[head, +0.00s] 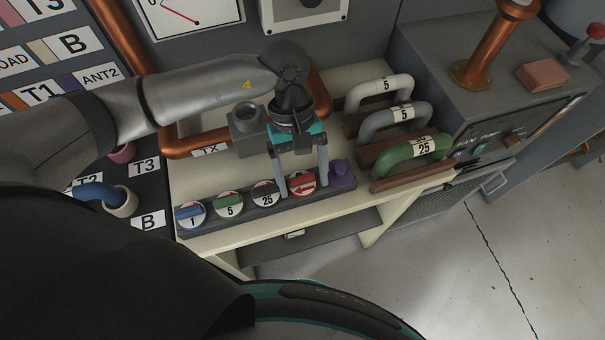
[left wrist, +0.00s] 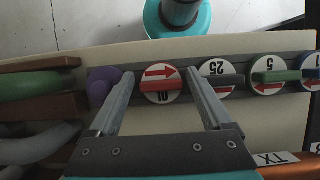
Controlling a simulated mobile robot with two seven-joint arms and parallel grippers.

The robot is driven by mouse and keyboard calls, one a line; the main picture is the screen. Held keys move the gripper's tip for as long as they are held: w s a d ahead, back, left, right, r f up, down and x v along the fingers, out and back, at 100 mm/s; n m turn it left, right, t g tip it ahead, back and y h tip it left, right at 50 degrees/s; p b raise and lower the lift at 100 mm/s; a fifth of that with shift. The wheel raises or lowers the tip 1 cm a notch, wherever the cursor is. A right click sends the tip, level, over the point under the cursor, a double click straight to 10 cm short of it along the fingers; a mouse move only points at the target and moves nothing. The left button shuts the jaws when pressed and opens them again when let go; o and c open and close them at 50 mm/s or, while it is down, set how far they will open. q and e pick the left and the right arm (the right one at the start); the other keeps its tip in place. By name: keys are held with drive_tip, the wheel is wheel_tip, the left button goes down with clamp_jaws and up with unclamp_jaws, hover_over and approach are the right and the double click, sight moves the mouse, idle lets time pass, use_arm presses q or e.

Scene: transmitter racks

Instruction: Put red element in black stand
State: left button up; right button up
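The red element (head: 303,184) is a round white disc with a red bar, a red arrow and a number that reads 10 upside down in the left wrist view (left wrist: 160,84). It sits in a long dark stand (head: 249,212) on a cream bench, right of the disc marked 25. My left gripper (head: 303,191) points down over it. Its two fingers (left wrist: 160,73) are apart, one on each side of the red element. I cannot tell whether they touch it. My right gripper is not in view.
Blue (head: 191,215), green (head: 229,205) and black (head: 265,194) discs sit left in the same stand, a purple knob (head: 342,173) at its right end. A grey block (head: 248,119) with a round top stands behind. Numbered handles (head: 414,148) fill wooden racks at right.

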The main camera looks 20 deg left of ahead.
use_arm(q)
drive_tip(key=shift+o, duration=0.8)
drive_tip(key=shift+s+a, duration=0.1)
drive_tip(key=v, duration=1.5)
drive_tip(key=shift+r, duration=0.1)
